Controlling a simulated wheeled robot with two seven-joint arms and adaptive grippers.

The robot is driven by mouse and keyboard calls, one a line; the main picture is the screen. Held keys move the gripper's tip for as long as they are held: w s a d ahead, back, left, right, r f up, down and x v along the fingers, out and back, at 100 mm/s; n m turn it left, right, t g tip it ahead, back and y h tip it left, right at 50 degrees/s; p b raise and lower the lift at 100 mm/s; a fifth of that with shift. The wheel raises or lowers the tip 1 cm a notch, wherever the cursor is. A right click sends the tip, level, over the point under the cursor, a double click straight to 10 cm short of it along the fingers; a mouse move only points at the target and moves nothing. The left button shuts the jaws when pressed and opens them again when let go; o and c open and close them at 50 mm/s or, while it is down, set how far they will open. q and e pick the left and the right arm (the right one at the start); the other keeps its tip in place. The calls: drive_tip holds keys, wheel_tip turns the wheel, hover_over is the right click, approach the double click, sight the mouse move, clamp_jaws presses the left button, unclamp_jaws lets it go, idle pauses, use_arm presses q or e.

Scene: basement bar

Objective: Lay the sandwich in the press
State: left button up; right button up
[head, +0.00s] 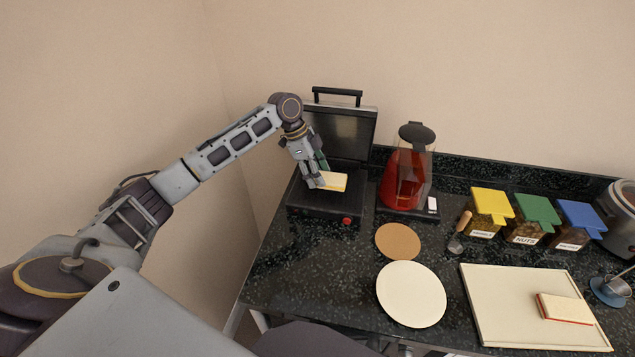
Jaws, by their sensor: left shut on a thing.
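The sandwich press (325,206) stands at the back left of the counter with its dark lid (341,132) raised. My left gripper (319,181) is over the lower plate of the press, shut on a sandwich (334,181) with pale bread and a yellowish edge. The sandwich is at or just above the plate; I cannot tell whether it touches. Part of it is hidden by the fingers. A second sandwich-like piece (565,308) with a red edge lies on the cream board (500,300) at the front right. My right gripper is not in view.
A red-filled jug (406,175) stands right of the press. In front are a brown round mat (398,241) and a white plate (411,293). A scoop (459,235), jars with yellow (491,202), green (537,209) and blue (581,213) lids, and a cooker (618,215) line the right.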

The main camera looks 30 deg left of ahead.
use_arm(q)
drive_tip(key=shift+f, duration=1.85)
drive_tip(key=shift+f, duration=0.1)
drive_tip(key=o, duration=1.1)
drive_tip(key=shift+o, duration=0.2)
drive_tip(key=v, duration=1.2)
